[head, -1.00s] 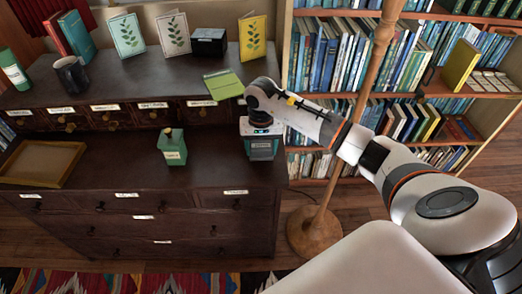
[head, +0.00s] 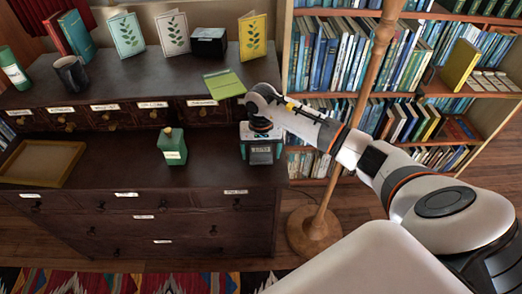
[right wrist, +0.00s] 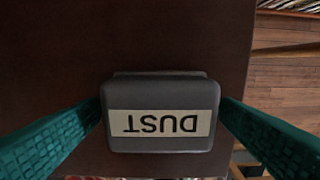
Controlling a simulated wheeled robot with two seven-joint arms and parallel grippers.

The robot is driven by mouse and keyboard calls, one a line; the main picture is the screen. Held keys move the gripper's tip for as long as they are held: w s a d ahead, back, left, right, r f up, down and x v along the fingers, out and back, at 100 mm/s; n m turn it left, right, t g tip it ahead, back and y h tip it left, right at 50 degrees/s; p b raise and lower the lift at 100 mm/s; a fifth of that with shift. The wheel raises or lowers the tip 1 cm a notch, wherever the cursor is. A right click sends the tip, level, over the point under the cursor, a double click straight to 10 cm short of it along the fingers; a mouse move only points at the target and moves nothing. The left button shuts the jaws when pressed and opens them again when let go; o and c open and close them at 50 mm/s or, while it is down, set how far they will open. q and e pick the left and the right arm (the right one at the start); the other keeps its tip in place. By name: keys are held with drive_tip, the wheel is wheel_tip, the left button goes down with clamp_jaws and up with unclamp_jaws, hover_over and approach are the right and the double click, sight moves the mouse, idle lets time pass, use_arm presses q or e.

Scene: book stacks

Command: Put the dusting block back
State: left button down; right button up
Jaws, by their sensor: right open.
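The dusting block is a dark grey block (right wrist: 160,90) with a pale label reading DUST, upside down in the right wrist view. It stands on the dark cabinet's lower top near its right end, and its front also shows in the head view (head: 261,156). My right gripper (head: 262,149) points down over it, open, with one teal finger on either side of the block. The fingers come close to its sides; I cannot tell whether they touch. My left gripper is not in view.
A raised drawer row (head: 130,115) runs behind, with cards, books and a mug (head: 71,75) on top. A wooden pole (head: 345,130) stands right of the cabinet.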

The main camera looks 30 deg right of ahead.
sight(261, 151)
wheel_tip(261, 151, up, 12)
drive_tip(key=b, duration=0.1)
